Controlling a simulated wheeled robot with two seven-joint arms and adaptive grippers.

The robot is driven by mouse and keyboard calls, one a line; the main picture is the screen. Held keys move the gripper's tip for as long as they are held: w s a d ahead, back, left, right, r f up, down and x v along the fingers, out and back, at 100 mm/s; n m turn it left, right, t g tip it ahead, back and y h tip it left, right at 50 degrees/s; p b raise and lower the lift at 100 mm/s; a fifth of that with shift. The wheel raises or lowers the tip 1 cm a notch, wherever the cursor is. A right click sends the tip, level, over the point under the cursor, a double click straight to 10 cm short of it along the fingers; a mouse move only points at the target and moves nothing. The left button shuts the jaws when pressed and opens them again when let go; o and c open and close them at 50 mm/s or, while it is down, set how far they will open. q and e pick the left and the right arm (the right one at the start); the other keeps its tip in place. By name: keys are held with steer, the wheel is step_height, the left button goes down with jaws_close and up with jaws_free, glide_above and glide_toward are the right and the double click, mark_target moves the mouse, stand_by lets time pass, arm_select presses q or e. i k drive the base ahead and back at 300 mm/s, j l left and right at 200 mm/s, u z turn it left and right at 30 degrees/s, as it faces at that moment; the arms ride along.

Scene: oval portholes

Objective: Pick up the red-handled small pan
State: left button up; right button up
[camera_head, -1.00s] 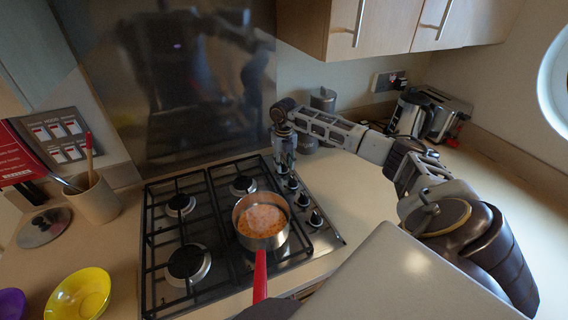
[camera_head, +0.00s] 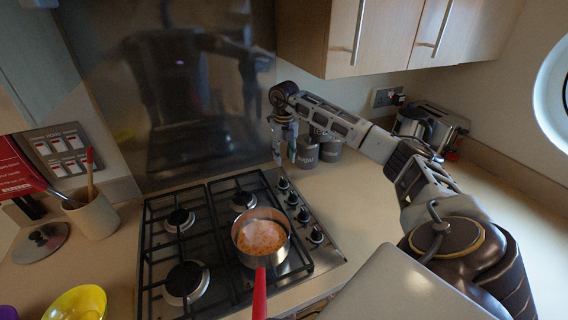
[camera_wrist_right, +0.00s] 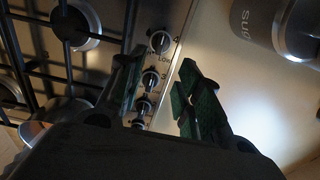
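The small pan (camera_head: 240,243) is steel with a red handle (camera_head: 259,293) and holds orange food. It sits on the front right burner of the hob, its handle pointing toward me. Its edge shows at the lower left of the right wrist view (camera_wrist_right: 35,132). My right gripper (camera_head: 284,158) hangs fingers down near the hob's back right corner, beyond the pan and apart from it. In the right wrist view its two dark green fingers (camera_wrist_right: 160,85) are spread with nothing between them. The handle's near end is cut off by the picture edge. My left gripper is out of view.
The black-grated hob (camera_head: 150,235) has knobs (camera_head: 304,215) along its right side. Canisters (camera_head: 305,152) stand behind my right gripper, with a kettle and toaster (camera_head: 445,128) farther right. Wall cupboards (camera_head: 400,30) overhang. A utensil pot (camera_head: 93,216) and yellow bowl (camera_head: 78,304) stand left.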

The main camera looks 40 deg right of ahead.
mark_target(260, 235)
steer(key=k, duration=2)
